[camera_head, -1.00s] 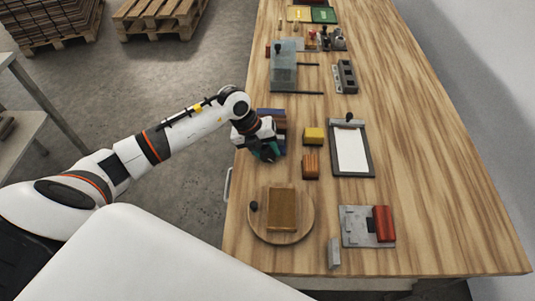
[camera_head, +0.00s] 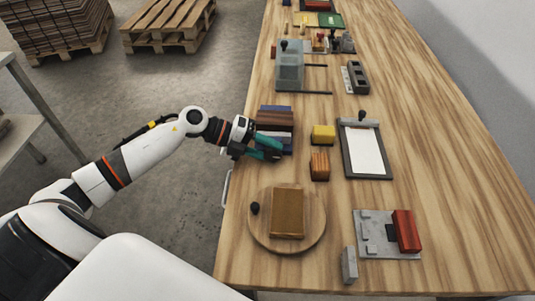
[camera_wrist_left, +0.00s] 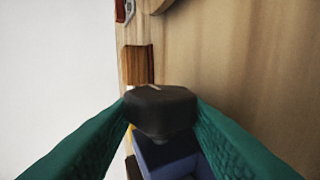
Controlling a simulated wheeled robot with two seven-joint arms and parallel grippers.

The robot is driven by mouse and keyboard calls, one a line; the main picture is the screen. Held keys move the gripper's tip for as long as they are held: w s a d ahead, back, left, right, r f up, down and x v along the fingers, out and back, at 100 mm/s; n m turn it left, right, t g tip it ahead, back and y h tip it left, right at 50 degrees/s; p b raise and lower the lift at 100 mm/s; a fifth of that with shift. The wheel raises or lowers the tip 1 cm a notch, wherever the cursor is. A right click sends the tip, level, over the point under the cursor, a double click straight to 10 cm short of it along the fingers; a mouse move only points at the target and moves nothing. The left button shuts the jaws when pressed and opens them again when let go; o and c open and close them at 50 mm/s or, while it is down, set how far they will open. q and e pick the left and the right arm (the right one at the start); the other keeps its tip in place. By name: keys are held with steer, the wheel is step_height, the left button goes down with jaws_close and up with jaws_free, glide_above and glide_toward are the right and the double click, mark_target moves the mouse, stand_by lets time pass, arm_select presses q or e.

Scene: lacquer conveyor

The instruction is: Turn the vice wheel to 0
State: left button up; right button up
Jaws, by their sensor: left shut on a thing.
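The vice (camera_head: 276,119), blue with brown blocks, stands at the left edge of the wooden bench in the head view. My left gripper (camera_head: 272,153), with teal fingers, is at the vice's near end. In the left wrist view its fingers are shut on a black wheel (camera_wrist_left: 160,108), one on each side. The wheel has a small pale mark on top. The vice's blue body (camera_wrist_left: 172,158) shows beneath it. No number or scale can be read, and in the head view the fingers hide the wheel. My right gripper is not in view.
A yellow block (camera_head: 323,134) and a ribbed orange-brown block (camera_head: 319,165) stand to the right. A clipboard (camera_head: 380,173) lies beyond them. A round board (camera_head: 260,232) with a brown slab is nearer.

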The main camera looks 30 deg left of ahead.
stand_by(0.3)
arm_select(q)
steer(key=o, duration=1)
steer(key=shift+s+f, duration=0.1)
steer(key=shift+f, duration=0.1)
